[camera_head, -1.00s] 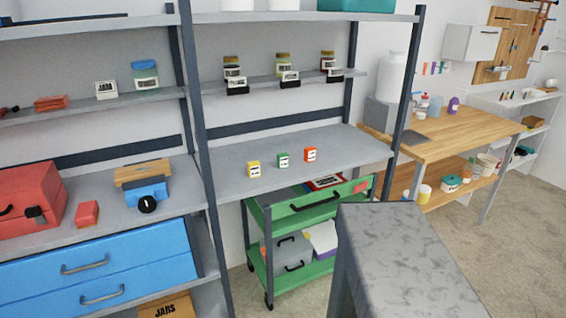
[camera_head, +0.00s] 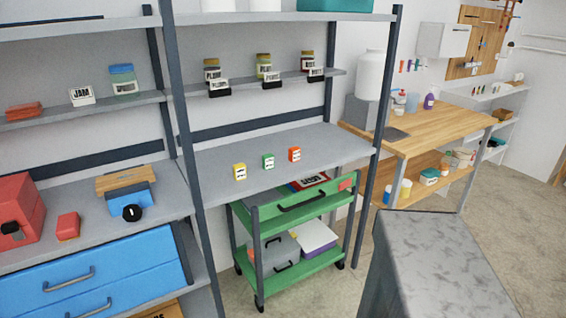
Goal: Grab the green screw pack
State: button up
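The green screw pack (camera_head: 268,161) is a small upright box with a white label. It stands on the middle grey shelf (camera_head: 325,150), between a yellow pack (camera_head: 239,171) on its left and an orange-red pack (camera_head: 294,154) on its right. The three packs are apart from each other, with nothing in front of them. My gripper is not in view.
A green cart (camera_head: 310,207) with a grey case stands below the shelf. Dark shelf posts (camera_head: 371,130) flank the packs. Jars (camera_head: 264,66) sit on a narrow shelf above. A wooden workbench (camera_head: 440,128) stands at right, with open floor before it.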

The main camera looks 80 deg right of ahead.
aim_at(268, 160)
jog(key=z, duration=4.75)
jog(key=i, duration=0.1)
jog(key=u, duration=3.75)
jog(key=i, duration=0.55)
jog(key=z, duration=0.2)
jog(key=k, duration=0.55)
jog(key=u, duration=0.05)
